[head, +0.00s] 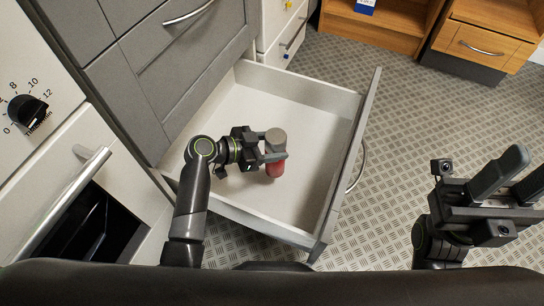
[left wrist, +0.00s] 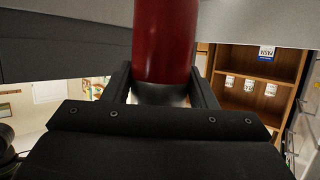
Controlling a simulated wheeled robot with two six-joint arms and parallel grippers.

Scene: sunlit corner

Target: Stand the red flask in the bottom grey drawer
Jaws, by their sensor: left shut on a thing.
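The bottom grey drawer (head: 316,92) is pulled open, with a pale, bare interior and a grey front. The red flask (head: 275,170) has a grey top end and appears roughly upright over the drawer's inside. My left gripper (head: 274,151) is shut on the flask near its grey part. I cannot tell whether its base touches the drawer floor. In the left wrist view the flask's red body (left wrist: 165,45) rises between the two fingers, its silvery part partly hidden low between them. My right gripper (head: 520,172) is open and empty, outside the drawer at the right.
Closed grey drawers (head: 185,60) stand above and behind the open one. A white oven front with a dial (head: 28,110) is at the left. Wooden shelving (head: 385,22) stands at the back.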

